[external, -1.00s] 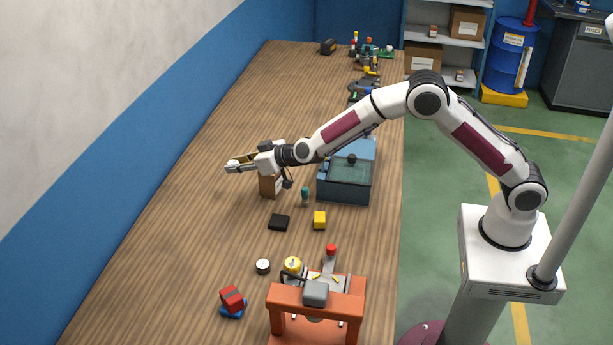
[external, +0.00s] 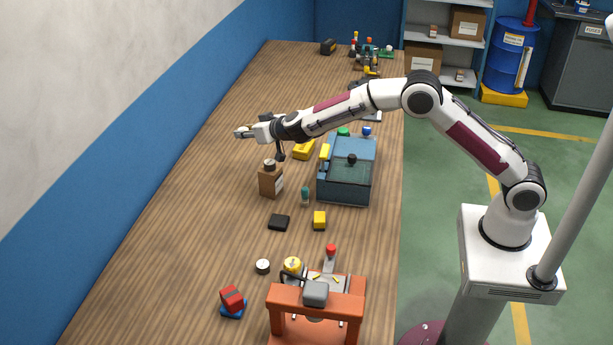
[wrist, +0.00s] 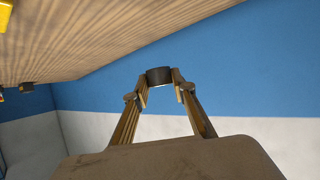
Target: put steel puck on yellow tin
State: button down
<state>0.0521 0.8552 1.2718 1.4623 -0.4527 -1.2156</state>
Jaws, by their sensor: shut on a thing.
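My gripper (wrist: 157,84) is shut on a dark, short cylinder, which appears to be the steel puck (wrist: 158,76). The puck sits between the fingertips in the wrist view. In the external view my gripper (external: 243,133) points left toward the blue wall, with the puck at its tip, small and hard to make out.
A brown box (external: 269,183) with a small round piece on top stands below the gripper. A blue-grey glass-topped case (external: 345,185) is right of it.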

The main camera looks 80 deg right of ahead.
jog(key=s+d+r+m+g+h, duration=0.2)
jog(key=d+m+h, duration=0.1)
jog(key=d, duration=0.6)
jog(key=m+g+h, duration=0.3)
jog(key=m+g, duration=0.4)
send_over(305, 142)
notch_tip(305, 142, down, 4)
jog(key=shift+d+r, duration=0.1)
jog(key=shift+r, duration=0.15)
jog(key=shift+f, duration=3.15)
jog(key=shift+f, duration=1.85)
jog(key=shift+f, duration=0.2)
